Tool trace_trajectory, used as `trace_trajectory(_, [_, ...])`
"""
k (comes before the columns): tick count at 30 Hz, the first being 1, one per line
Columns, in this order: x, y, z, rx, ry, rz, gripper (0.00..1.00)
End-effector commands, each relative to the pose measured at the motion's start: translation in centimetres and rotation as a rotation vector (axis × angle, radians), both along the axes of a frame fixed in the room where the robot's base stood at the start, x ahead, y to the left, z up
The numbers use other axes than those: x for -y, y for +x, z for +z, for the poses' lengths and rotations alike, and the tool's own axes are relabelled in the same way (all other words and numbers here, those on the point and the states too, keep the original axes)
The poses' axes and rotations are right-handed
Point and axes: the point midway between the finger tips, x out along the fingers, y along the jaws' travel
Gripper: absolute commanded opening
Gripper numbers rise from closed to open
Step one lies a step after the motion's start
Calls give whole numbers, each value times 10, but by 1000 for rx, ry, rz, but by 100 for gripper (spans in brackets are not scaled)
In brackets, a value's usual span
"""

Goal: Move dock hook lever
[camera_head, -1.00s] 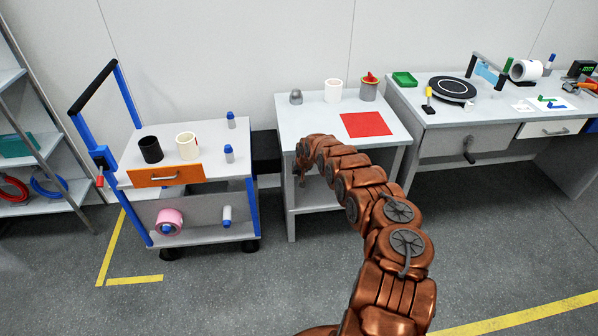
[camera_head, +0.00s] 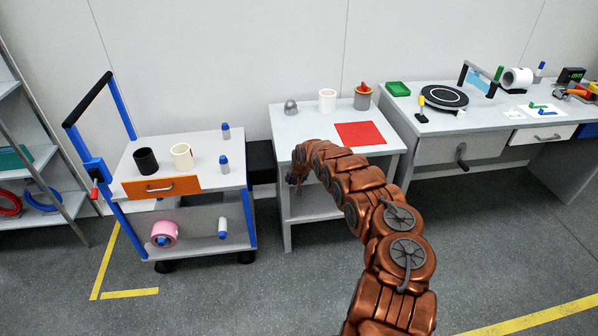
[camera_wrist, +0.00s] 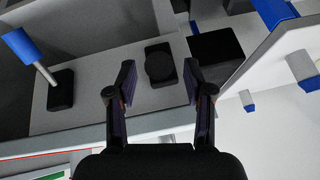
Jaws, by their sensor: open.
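My gripper (camera_wrist: 150,85) is open and empty in the wrist view, its two dark fingers apart. Between and beyond the fingers is a black block with a round knob (camera_wrist: 159,66), not touched by them. To its left, a lever with a blue grip on a pale rod (camera_wrist: 22,46) rises tilted from a black base (camera_wrist: 61,90). I cannot tell for certain which part is the dock hook lever. In the head view my gripper (camera_head: 295,180) is at the left side of the middle table, mostly hidden by my arm. A red-tipped handle (camera_head: 94,190) sits on the cart's blue post.
The cart (camera_head: 205,211) stands left of the middle table (camera_head: 290,135), with a dark block (camera_head: 261,163) in the gap. Cups and blue-capped bottles stand on the cart. The table holds a red mat (camera_head: 360,133), a white cup and a grey dome. A workbench (camera_head: 440,122) is at right.

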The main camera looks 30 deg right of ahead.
Motion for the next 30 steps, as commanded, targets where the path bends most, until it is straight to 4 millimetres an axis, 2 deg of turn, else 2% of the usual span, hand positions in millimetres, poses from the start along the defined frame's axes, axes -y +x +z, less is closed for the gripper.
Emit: trace_trajectory(30, [-8,-44,79,1,-1,-2,52])
